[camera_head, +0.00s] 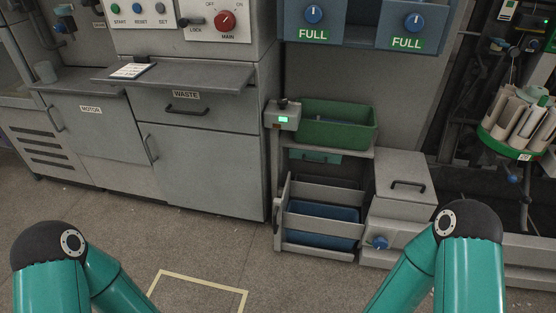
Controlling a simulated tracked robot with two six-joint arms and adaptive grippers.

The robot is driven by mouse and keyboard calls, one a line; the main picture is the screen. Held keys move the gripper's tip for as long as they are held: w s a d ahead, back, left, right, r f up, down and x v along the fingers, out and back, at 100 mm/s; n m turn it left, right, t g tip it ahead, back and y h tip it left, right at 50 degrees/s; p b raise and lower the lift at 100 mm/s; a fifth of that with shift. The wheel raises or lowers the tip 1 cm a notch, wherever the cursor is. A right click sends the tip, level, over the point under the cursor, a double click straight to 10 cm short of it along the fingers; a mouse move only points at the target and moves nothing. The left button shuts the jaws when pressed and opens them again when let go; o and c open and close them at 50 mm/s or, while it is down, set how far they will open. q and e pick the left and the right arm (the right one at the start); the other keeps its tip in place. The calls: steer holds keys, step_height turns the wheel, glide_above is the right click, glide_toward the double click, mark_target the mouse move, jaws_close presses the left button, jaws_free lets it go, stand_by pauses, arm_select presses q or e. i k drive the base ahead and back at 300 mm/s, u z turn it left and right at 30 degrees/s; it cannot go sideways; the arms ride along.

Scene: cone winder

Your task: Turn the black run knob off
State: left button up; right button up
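No knob labelled run can be made out in this view. On the grey panel at the top left, a small black-handled control (187,21) sits above the label LOCK. A round red knob (226,20) sits beside it, above the label MAIN and under OFF and a second marking. Two blue knobs, a left one (314,14) and a right one (413,22), sit above green FULL labels. My teal arms show at the bottom left and bottom right. Both grippers are outside the picture.
A grey shelf (200,82) juts out below the panel. A green bin (340,124) stands on a rack right of the cabinet. A round green holder (510,148) carries several pale cones at the right. A yellow-outlined floor patch (195,282) is clear.

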mark_target(283, 103)
steer(key=k, duration=0.6)
steer(key=u, duration=0.55)
steer(key=i, duration=1.65)
steer(key=z, duration=0.55)
